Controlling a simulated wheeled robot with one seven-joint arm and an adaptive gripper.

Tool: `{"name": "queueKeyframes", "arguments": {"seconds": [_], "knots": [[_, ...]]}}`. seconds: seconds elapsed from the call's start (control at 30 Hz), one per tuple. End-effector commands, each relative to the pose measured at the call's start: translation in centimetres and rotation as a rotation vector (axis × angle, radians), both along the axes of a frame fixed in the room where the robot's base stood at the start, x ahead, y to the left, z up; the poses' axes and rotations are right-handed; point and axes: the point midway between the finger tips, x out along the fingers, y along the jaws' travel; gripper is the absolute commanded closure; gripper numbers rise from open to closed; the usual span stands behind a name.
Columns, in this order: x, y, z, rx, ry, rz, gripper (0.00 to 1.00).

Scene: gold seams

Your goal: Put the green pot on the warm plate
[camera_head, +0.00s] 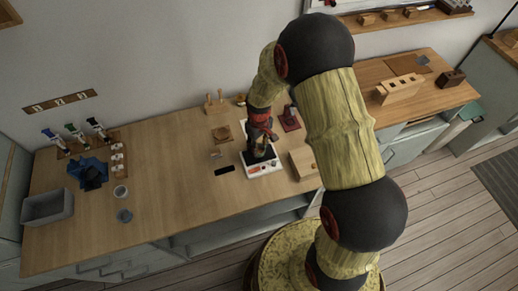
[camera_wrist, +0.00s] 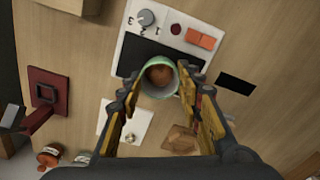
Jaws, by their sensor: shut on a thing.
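The green pot (camera_wrist: 153,89) is between my gripper's fingers in the wrist view, with its open mouth towards the camera and something orange-brown inside. My gripper (camera_wrist: 160,82) is shut on it. The warm plate (camera_wrist: 133,52) is a white unit with a black top, a grey knob and red buttons. The pot overlaps the lower edge of its black top in the wrist view. I cannot tell whether the pot touches it. In the head view my gripper (camera_head: 262,142) is over the back of the warm plate (camera_head: 263,169), and the pot is hard to make out.
A flat black pad (camera_head: 225,170) lies left of the warm plate. A wooden box (camera_head: 303,162) stands close on its right. A dark red stand (camera_head: 290,119) and a wooden board (camera_head: 221,134) are behind. A grey bin (camera_head: 48,207) is far left. The front middle counter is clear.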

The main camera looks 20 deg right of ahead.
Motion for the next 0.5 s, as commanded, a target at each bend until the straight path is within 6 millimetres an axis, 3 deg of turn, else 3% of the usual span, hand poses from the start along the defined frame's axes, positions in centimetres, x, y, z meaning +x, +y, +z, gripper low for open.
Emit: {"name": "queueKeyframes", "arguments": {"seconds": [0.1, 0.47, 0.5], "knots": [[0.03, 0.00, -1.48, 0.000, 0.000, 0.000, 0.76], [0.05, 0.00, -1.81, 0.000, -0.001, 0.000, 0.76], [0.06, 0.01, -1.86, -0.001, -0.001, 0.000, 0.64]]}}
